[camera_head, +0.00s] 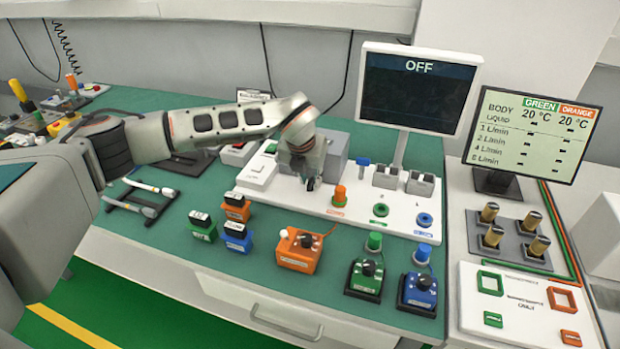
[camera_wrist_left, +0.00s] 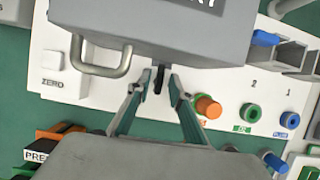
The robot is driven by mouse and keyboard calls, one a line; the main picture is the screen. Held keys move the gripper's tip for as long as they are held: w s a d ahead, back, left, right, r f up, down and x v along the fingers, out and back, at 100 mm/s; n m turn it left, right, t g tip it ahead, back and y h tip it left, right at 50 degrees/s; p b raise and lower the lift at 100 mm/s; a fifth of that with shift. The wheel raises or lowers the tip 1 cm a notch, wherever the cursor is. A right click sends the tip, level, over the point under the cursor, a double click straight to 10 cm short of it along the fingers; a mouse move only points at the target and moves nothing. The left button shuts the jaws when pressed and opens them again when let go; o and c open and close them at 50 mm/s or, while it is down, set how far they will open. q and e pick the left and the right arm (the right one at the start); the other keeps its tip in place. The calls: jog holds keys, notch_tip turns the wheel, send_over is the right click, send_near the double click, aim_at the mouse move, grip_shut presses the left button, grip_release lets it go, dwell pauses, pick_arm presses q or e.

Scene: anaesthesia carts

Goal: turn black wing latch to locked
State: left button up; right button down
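The black wing latch (camera_wrist_left: 158,80) shows in the left wrist view as a small dark upright piece at the front lower edge of a grey box (camera_wrist_left: 215,35). My left gripper (camera_wrist_left: 160,87) has its two fingertips on either side of the latch, with narrow gaps visible, so it looks open around the latch. In the head view my left gripper (camera_head: 310,184) points down in front of the grey box (camera_head: 339,150), and hides most of the latch. Whether the fingers touch the latch cannot be told. My right gripper is not in view.
The box has a metal handle (camera_wrist_left: 92,66) and stands on a white panel (camera_head: 348,208) with orange, green and blue ports. An orange block (camera_head: 299,255) and other coloured blocks stand in front. A monitor reading OFF (camera_head: 420,90) rises behind right.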

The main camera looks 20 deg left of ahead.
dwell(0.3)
pick_arm(q)
jog(key=v, duration=1.2)
